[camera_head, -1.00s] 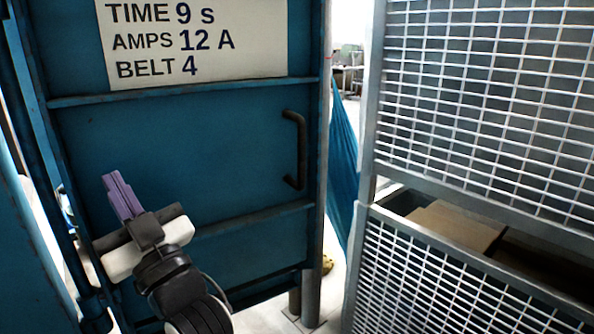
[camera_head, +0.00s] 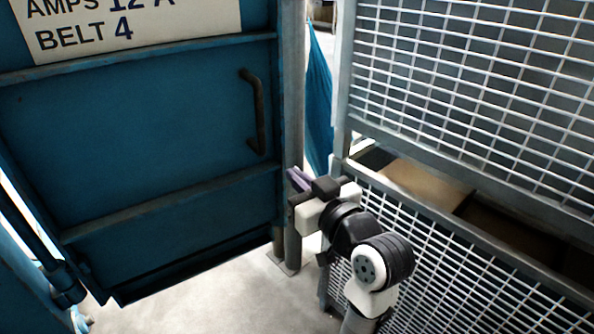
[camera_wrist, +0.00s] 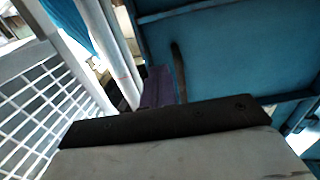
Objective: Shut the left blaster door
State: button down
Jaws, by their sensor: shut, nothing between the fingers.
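The blue blaster door (camera_head: 150,130) fills the left of the head view, with a white sign at its top. Its dark handle (camera_head: 256,112) is near the right edge; the handle also shows in the wrist view (camera_wrist: 179,72). My gripper (camera_head: 299,179), with purple fingers, is shut and empty. In the head view it appears just right of the door's edge, below the handle, in front of the grey posts. I see no contact with the handle. In the wrist view the purple fingers (camera_wrist: 157,88) show beside the handle, partly hidden by the dark gripper body.
A grey mesh cage (camera_head: 460,90) stands on the right, close to my arm, with brown boxes (camera_head: 425,188) inside. Grey posts (camera_head: 292,130) stand beside the door's edge. A blue curtain (camera_head: 318,105) hangs behind. Pale floor (camera_head: 220,290) is clear below the door.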

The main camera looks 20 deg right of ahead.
jog(key=p, duration=0.3)
send_near(270, 151)
jog(key=w+a+r, duration=0.1)
jog(key=w, duration=0.2)
jog(key=w+a+r, duration=0.1)
jog(key=w, duration=0.1)
jog(key=shift+w+a+r, duration=0.15)
jog(key=shift+a+r, duration=0.15)
jog(key=shift+a, duration=0.05)
jog(key=shift+w+f, duration=0.15)
jog(key=shift+w, duration=0.4)
